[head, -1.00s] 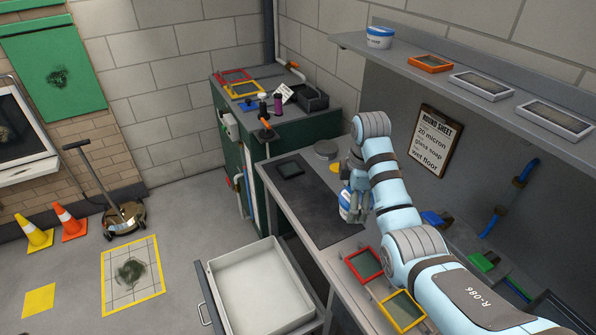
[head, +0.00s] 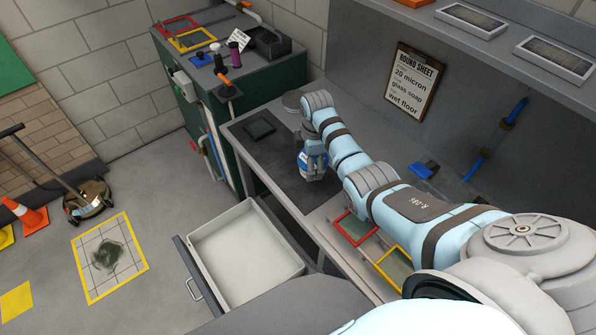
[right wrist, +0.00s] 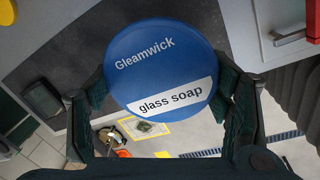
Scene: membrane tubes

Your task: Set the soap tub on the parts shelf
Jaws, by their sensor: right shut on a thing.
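The soap tub shows in the right wrist view as a round blue lid (right wrist: 160,72) marked "Gleamwick" and "glass soap". My right gripper (right wrist: 165,95) is shut around its sides. In the head view the blue and white tub (head: 303,162) hangs below my right gripper (head: 313,172), over the dark bench mat; I cannot tell the gap beneath it. A grey wall shelf (head: 400,12), which seems to be the parts shelf, runs above the bench at the upper right, with its left part cut off by the frame. My left gripper is not in view.
A grey-framed screen (head: 471,20) and another (head: 555,58) sit on the shelf. Red (head: 350,238) and yellow (head: 384,281) frames lie on the bench below my right arm. An open drawer (head: 238,213) juts out in front. A clipboard (head: 415,78) hangs below the shelf.

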